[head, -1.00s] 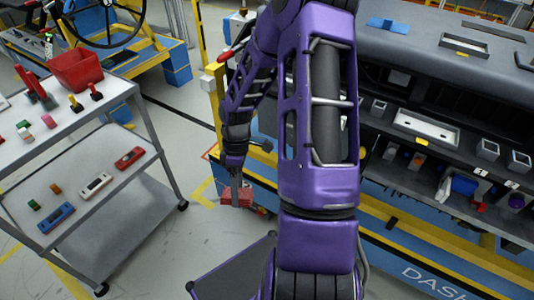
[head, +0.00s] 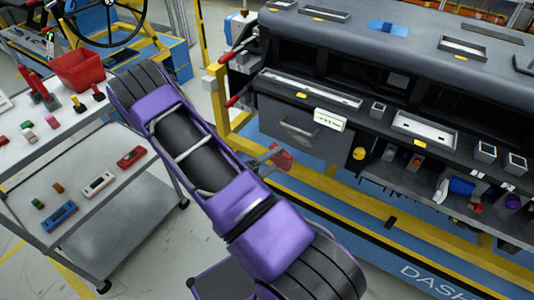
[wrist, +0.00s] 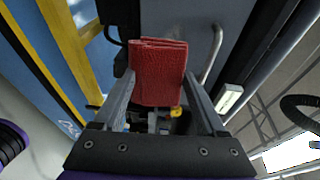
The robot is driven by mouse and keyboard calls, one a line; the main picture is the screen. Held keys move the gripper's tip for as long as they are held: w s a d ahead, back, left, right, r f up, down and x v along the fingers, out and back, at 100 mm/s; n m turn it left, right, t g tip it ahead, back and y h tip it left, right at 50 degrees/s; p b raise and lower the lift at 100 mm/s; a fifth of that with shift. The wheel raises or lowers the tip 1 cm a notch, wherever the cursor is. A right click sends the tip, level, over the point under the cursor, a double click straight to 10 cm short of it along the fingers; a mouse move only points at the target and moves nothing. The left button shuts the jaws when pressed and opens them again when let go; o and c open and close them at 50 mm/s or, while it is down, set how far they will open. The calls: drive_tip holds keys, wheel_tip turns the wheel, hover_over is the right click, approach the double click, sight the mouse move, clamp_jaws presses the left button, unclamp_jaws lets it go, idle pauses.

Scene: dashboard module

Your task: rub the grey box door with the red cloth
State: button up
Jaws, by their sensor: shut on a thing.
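The folded red cloth (head: 283,158) is near the lower left part of the grey box door (head: 290,122) in the head view. In the wrist view the red cloth (wrist: 158,65) is between the fingers of my gripper (wrist: 159,88), which is shut on it. The grey door (wrist: 197,32) is behind the cloth there, with its bar handle (wrist: 212,55) to the right. I cannot tell whether the cloth touches the door. In the head view my gripper (head: 268,160) is small and partly hidden by my arm.
The white label (head: 330,120) sits at the door's upper right edge. A yellow rail (head: 330,190) runs below the dashboard. A grey cart (head: 150,190) with several small parts and a red bin (head: 77,70) stands at the left. An open shelf (head: 430,190) is on the right.

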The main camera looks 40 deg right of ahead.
sight(315, 145)
drive_tip(key=w+d+n+t, duration=0.3)
drive_tip(key=w+d+t, duration=0.1)
drive_tip(key=w+d, duration=0.1)
drive_tip(key=shift+w+r+t, duration=0.15)
drive_tip(key=shift+t, duration=0.25)
drive_tip(key=shift+x, duration=0.9)
idle(0.8)
drive_tip(key=shift+s+d, duration=0.25)
drive_tip(key=shift+s, duration=0.6)
drive_tip(key=shift+s+d, duration=0.25)
drive_tip(key=shift+s, duration=0.55)
drive_tip(key=shift+s+d+p, duration=0.3)
drive_tip(key=shift+s+d, duration=0.15)
drive_tip(key=shift+s, duration=0.4)
drive_tip(key=shift+s+d+p, duration=0.25)
drive_tip(key=shift+s+d, duration=0.2)
drive_tip(key=shift+s, duration=0.4)
drive_tip(key=shift+s+d, duration=0.3)
drive_tip(key=shift+s, duration=0.5)
drive_tip(key=shift+s+d, duration=0.25)
drive_tip(key=shift+s, duration=0.55)
drive_tip(key=shift+d, duration=0.15)
